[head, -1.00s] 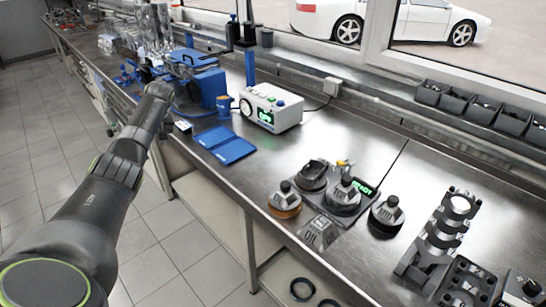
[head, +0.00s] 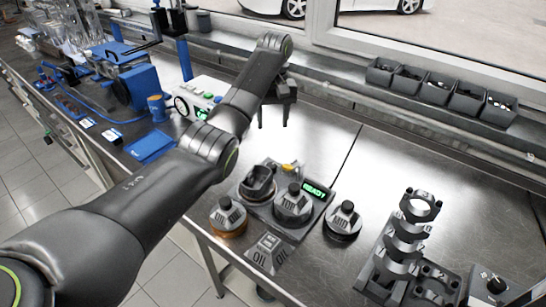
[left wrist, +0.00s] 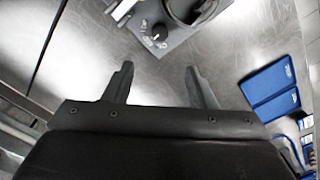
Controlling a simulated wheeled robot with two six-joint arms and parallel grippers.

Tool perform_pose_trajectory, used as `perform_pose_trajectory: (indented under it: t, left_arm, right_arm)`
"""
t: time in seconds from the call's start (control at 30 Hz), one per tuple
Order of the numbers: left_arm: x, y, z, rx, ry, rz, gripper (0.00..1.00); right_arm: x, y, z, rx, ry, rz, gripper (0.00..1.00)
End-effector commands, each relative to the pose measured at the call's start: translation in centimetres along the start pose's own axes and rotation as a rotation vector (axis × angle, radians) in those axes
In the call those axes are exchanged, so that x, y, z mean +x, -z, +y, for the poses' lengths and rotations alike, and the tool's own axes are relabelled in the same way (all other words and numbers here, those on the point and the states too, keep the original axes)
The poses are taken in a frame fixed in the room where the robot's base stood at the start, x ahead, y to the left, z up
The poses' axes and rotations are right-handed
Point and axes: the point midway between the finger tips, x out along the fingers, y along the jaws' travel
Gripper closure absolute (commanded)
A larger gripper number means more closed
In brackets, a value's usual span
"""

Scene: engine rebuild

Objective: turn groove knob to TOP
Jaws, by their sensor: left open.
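The groove knob (left wrist: 159,32) shows in the left wrist view as a small dark dial with a light pointer. It sits near the edge of the grey station, with small printed marks around it too small to read surely. In the head view the station (head: 318,206) has a green READY display, and I cannot make out the knob clearly there. My left gripper (head: 273,126) is above the bench, behind the station. In the left wrist view its fingers (left wrist: 158,82) are apart and empty, and the knob lies beyond the fingertips, not touched. My right gripper is not in view.
A ring-shaped stand (head: 403,240) and a box with a small knob (head: 494,287) are at right. Blue folders (head: 150,146) and a white device (head: 187,98) lie left. Bare bench is behind the station.

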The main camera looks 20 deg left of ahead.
Motion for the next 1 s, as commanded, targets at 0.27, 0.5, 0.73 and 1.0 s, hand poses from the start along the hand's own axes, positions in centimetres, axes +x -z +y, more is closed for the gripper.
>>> perform_pose_trajectory:
  t: [0.27, 0.5, 0.73, 1.0]
  left_arm:
    - [5.7, -0.1, -0.1, -0.001, 0.002, -0.006, 0.49]
    - [11.0, -0.1, -0.1, 0.0, 0.002, -0.005, 0.49]
    - [14.6, 0.0, -0.1, -0.001, 0.0, -0.001, 0.49]
    - [15.9, 0.0, 0.0, 0.0, 0.0, 0.001, 0.49]
  right_arm:
    - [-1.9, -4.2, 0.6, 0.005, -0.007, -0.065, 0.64]
    - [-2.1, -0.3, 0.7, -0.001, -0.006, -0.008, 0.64]
    - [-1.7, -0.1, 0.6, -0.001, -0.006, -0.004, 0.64]
    - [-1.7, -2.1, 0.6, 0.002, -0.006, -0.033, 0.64]
